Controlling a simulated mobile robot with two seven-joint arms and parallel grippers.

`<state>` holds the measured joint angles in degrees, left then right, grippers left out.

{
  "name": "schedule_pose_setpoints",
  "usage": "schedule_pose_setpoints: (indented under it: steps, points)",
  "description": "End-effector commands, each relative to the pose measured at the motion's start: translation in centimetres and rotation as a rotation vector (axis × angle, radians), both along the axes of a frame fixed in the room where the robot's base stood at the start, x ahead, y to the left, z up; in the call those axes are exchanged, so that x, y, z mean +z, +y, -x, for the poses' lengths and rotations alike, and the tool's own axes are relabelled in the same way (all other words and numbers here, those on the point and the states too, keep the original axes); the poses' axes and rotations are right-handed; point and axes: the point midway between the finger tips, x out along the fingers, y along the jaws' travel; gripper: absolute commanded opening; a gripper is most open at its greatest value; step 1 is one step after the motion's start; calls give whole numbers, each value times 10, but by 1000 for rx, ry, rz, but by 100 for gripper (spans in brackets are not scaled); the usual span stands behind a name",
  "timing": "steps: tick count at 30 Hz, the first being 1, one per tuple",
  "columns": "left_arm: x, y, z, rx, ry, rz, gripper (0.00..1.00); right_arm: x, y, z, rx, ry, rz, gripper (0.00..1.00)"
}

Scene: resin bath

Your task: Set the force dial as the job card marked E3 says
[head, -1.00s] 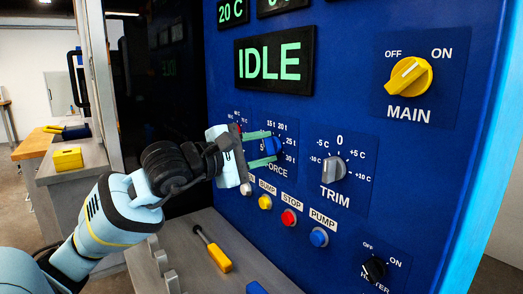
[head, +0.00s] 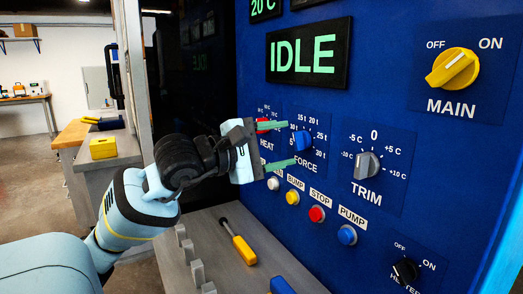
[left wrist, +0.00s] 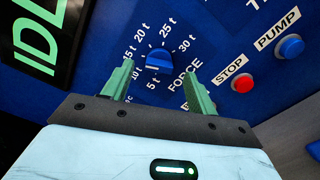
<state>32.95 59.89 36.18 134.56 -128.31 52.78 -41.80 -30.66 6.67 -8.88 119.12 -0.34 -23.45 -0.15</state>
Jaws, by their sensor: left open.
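The blue force dial (head: 303,140) sits on the blue panel between the heat and trim dials, with a scale in tonnes around it. It also shows in the left wrist view (left wrist: 158,62); I cannot tell its exact setting. My left gripper (head: 289,143) is open and empty, with its green fingers pointing at the panel. In the left wrist view its fingertips (left wrist: 159,73) lie on either side of the dial in the picture, apparently short of it. My right gripper is not in view. I see no job card marked E3.
A display (head: 309,54) reads IDLE. The grey trim dial (head: 367,166), yellow main switch (head: 452,68), black heater switch (head: 405,271) and several push buttons share the panel. A yellow-handled screwdriver (head: 239,243) lies on the ledge below. A yellow box (head: 103,148) stands at left.

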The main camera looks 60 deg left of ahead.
Motion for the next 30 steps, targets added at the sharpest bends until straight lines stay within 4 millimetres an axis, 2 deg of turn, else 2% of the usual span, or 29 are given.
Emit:
schedule_pose_setpoints:
  steps: [6, 12, 30]
  points:
    - [-1, 2, 27, 1, 0, 2, 58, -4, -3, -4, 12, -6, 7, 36]
    - [0, 4, 43, 0, 0, 1, 58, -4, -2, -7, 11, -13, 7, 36]
    - [0, 4, 47, 0, 0, 0, 58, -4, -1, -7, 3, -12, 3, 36]
